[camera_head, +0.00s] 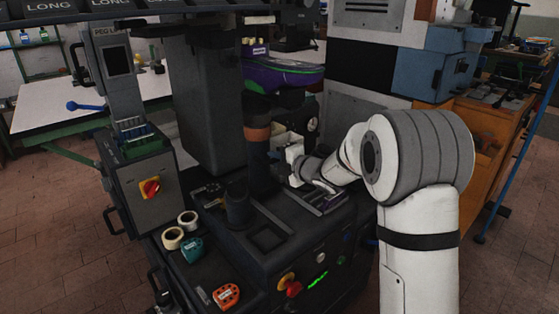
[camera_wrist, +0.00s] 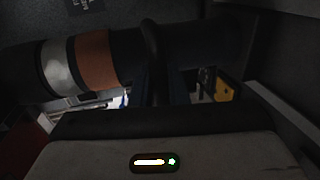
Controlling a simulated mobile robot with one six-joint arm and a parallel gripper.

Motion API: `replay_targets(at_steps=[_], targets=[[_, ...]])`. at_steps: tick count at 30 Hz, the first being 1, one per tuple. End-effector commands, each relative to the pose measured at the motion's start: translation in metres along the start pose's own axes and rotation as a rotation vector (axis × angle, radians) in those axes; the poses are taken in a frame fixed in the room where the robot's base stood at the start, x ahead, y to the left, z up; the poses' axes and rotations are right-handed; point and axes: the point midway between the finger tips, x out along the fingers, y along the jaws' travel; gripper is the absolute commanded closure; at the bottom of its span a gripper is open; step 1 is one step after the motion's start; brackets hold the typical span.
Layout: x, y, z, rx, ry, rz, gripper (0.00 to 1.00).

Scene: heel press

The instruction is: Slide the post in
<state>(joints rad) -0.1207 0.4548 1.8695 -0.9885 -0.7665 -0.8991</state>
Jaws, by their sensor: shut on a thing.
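The post (camera_head: 257,134) is a dark upright cylinder with a copper-brown band, under the purple shoe (camera_head: 285,78) and above the press bed. In the wrist view the post (camera_wrist: 96,60) lies across the picture, with a pale silver band beside the copper one. My gripper (camera_head: 279,156) comes at the post from the right. In the wrist view my gripper (camera_wrist: 160,88) is shut around a dark rounded bar at the post, which looks like its handle. The dim light hides the exact contact. The post's lower end and its seat are not clear.
The press bed has a short dark cylinder (camera_head: 237,205) and a square recess (camera_head: 269,237). A thick grey column (camera_head: 207,100) stands left of the post. Tape rolls (camera_head: 173,238) and an orange tool (camera_head: 226,295) lie at the front left. A control box (camera_head: 146,185) stands further left.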

Motion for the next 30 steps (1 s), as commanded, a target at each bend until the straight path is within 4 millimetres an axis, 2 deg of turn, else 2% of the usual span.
replay_targets(at_steps=[1, 7, 16, 30], targets=[[0.002, 0.006, -0.001, -0.004, 0.004, 0.011, 0.84], [0.000, 0.004, 0.001, -0.003, 0.000, 0.009, 0.68], [-0.005, 0.003, 0.003, -0.001, -0.003, 0.005, 0.67], [-0.073, 0.003, 0.003, -0.002, -0.004, 0.007, 0.67]])
